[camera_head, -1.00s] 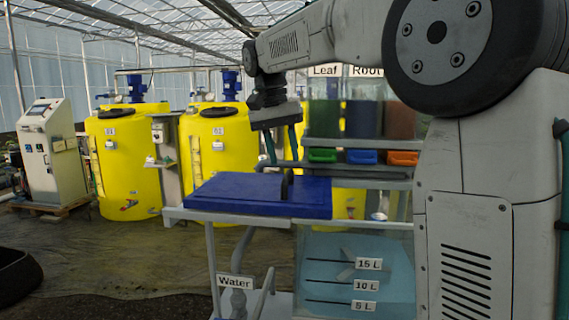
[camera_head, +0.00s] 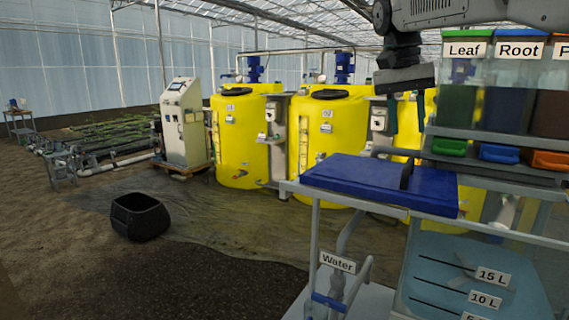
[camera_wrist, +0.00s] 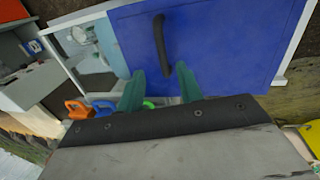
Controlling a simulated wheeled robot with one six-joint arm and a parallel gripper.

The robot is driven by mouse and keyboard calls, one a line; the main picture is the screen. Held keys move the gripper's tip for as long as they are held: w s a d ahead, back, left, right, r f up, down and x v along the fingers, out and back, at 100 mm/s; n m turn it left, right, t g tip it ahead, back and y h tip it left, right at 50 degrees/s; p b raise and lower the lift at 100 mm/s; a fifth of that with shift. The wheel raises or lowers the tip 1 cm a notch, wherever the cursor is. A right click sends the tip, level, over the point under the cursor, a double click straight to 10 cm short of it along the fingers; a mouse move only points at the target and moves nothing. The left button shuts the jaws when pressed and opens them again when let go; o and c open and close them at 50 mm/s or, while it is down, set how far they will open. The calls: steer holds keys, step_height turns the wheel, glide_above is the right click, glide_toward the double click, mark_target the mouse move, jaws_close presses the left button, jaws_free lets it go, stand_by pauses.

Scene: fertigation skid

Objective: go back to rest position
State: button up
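My gripper (camera_head: 407,118) hangs above the blue lid (camera_head: 345,177), its two green fingers pointing down. The fingers are apart with nothing between them, so it is open and empty. In the wrist view the open fingers (camera_wrist: 160,88) point toward the lid (camera_wrist: 225,35) and its black handle (camera_wrist: 161,45). In the head view the handle (camera_head: 407,174) stands up from the lid below my fingertips, with a gap between. The lid lies flat on the cart's top. The upper arm is mostly cut off at the top edge.
Labelled hoppers, Leaf (camera_head: 464,49) and Root (camera_head: 519,50), stand at the right above coloured trays. A water tank (camera_head: 445,275) sits under the cart top. Yellow tanks (camera_head: 240,140), a control cabinet (camera_head: 184,122) and a black tub (camera_head: 140,217) stand left; open floor lies in front.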

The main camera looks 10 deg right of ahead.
steer(key=s+a+f+n+t+y, duration=0.1)
steer(key=s+a+f+n, duration=0.1)
steer(key=s+f, duration=0.9)
steer(key=s+a+f+n+t, duration=0.1)
steer(key=s+f+n, duration=0.4)
steer(key=s+f, duration=0.6)
steer(key=s+a, duration=0.1)
steer(key=s, duration=0.6)
steer(key=shift+a+t+y, duration=0.3)
steer(key=shift+t+y, duration=0.1)
steer(key=shift+s+f, duration=0.1)
